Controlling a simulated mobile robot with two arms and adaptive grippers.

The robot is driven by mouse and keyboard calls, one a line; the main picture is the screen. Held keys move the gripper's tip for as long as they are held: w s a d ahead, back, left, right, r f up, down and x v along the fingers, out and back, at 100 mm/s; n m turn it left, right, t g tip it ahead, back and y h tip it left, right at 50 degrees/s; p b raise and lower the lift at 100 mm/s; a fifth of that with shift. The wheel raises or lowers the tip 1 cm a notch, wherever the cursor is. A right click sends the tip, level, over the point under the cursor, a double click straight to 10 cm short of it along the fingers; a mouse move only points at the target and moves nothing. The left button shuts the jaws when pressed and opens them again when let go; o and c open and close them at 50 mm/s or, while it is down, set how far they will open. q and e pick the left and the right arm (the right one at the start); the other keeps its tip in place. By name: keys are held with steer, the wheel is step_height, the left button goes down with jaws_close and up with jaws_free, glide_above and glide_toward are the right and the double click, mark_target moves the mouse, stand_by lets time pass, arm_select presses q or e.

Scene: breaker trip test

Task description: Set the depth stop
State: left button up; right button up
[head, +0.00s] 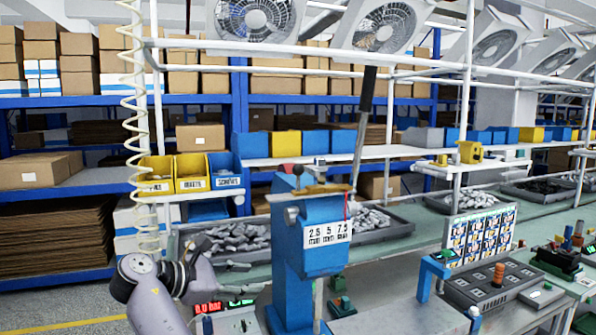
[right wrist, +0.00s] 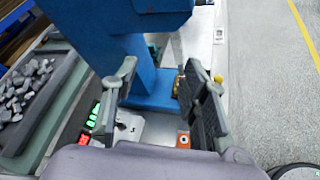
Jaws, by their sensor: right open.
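A blue press (head: 312,235) stands on the bench in the middle of the head view. Its head bears a white label (head: 328,234) reading 2.5, 5 and 7.5, with a small red mark (head: 346,206) above the right end. A lever with a black handle (head: 366,95) rises from its right side. My right gripper (head: 238,276) is open beside the press's left side, low over the bench. In the right wrist view, its two spread fingers (right wrist: 160,70) frame the press's blue column (right wrist: 115,50), and no object shows gripped. My left gripper is not in view.
A gauge with a red and green display (head: 222,305) sits close below my right gripper. Trays of grey parts (head: 235,238) lie behind it. Yellow and blue bins (head: 192,172) stand at back left. A breaker panel (head: 480,235) and a test unit (head: 495,285) stand right of the press.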

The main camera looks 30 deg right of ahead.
steer(key=a+r+n+h, duration=0.1)
steer(key=a+r+h, duration=0.15)
steer(key=r, duration=1.05)
steer(key=g+h, duration=0.2)
glide_toward(298, 174)
steer(key=shift+n, duration=0.3)
steer(key=d+p, duration=0.1)
steer(key=d, duration=0.2)
steer(key=d+p, duration=0.1)
steer(key=d, duration=0.3)
steer(key=d+p, duration=0.1)
steer(key=d, duration=0.2)
steer(key=shift+w+d+r+p, duration=0.3)
steer(key=shift+d+r, duration=0.1)
jaws_close()
